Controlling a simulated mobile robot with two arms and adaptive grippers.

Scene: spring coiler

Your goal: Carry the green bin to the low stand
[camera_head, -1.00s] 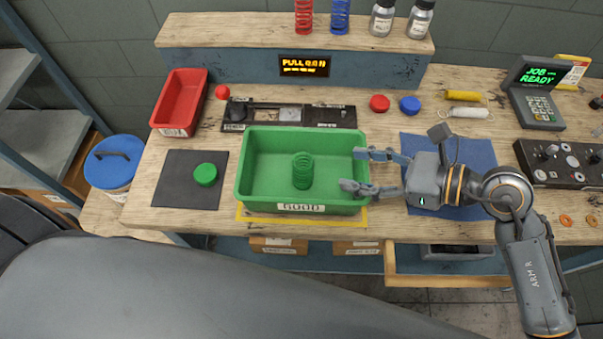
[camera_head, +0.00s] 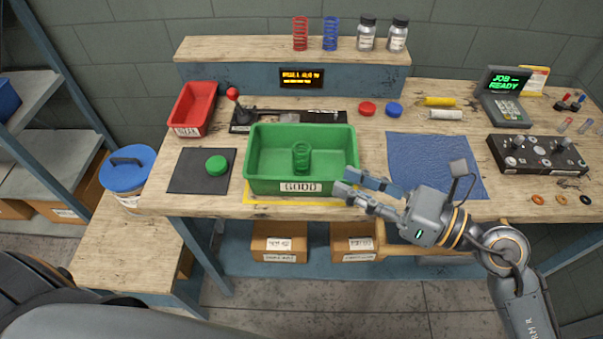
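The green bin (camera_head: 262,166), labelled GOOD, sits upright on the workbench over a yellow outline, with a green spring (camera_head: 301,155) standing inside. My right gripper (camera_head: 344,181) is at the bin's front right corner. Its two fingers show a narrow gap, and the tips overlap the corner in the picture. I cannot tell whether they touch the bin. A low wooden stand (camera_head: 128,252) is at the left, below the bench top; its front part is clear. My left gripper is not in view.
A blue-lidded bucket (camera_head: 127,175) stands at the stand's back. A red bin (camera_head: 193,108), a dark mat (camera_head: 190,180) with a green cap (camera_head: 216,165), and a red-knobbed lever (camera_head: 232,93) are near the green bin. A blue mat (camera_head: 435,150) lies right of it.

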